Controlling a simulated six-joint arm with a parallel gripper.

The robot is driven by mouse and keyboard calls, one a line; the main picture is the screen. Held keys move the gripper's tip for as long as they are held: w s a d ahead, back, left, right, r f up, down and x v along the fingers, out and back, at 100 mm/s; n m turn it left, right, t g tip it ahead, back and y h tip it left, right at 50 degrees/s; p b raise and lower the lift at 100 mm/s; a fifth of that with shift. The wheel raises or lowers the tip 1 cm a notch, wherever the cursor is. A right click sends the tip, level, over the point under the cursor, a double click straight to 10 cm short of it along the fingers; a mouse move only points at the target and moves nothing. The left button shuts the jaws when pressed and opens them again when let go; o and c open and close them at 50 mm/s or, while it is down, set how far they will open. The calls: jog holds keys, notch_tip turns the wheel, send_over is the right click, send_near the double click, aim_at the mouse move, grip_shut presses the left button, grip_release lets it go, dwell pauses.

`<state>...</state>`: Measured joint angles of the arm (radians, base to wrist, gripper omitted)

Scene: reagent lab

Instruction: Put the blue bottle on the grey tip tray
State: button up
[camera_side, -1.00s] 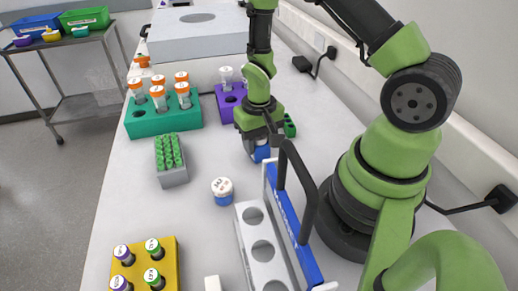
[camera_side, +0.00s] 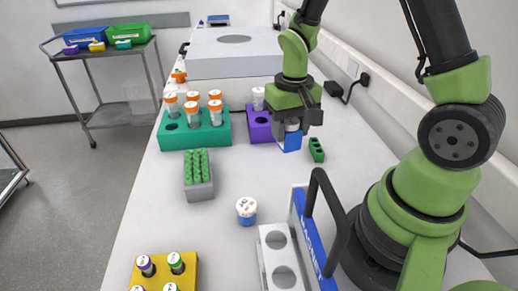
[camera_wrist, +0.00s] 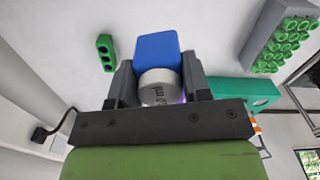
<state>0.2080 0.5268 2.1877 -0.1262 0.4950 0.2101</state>
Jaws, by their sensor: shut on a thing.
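My gripper (camera_side: 294,120) is shut on a blue bottle (camera_side: 292,140) with a white cap. In the side view it is beside the purple block, and the bottle appears held above the bench. In the wrist view the jaws (camera_wrist: 159,88) grip either side of the white cap, with the blue body (camera_wrist: 157,50) beyond. The grey tip tray (camera_side: 200,193), full of green tips, stands on the bench left of and nearer the camera than my gripper. It also shows at the upper right of the wrist view (camera_wrist: 256,40).
A green rack (camera_side: 205,135) with orange-capped tubes and a purple block (camera_side: 259,127) stand behind the tray. A small green block (camera_side: 317,150) is right of the bottle. A white-capped blue vial (camera_side: 246,212), yellow rack (camera_side: 190,268) and white rack (camera_side: 266,241) with a black handle are in front.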

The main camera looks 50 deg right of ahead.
jog(key=shift+w+a+r, duration=0.1)
jog(key=shift+w+r, duration=0.15)
jog(key=shift+w, duration=0.2)
jog(key=w+a+r+m, duration=0.15)
jog(key=w+a, duration=0.25)
jog(key=w, duration=0.4)
jog(key=m, duration=0.1)
send_near(197, 167)
notch_tip(197, 167, down, 5)
jog(key=shift+r, duration=0.1)
jog(key=o, duration=0.9)
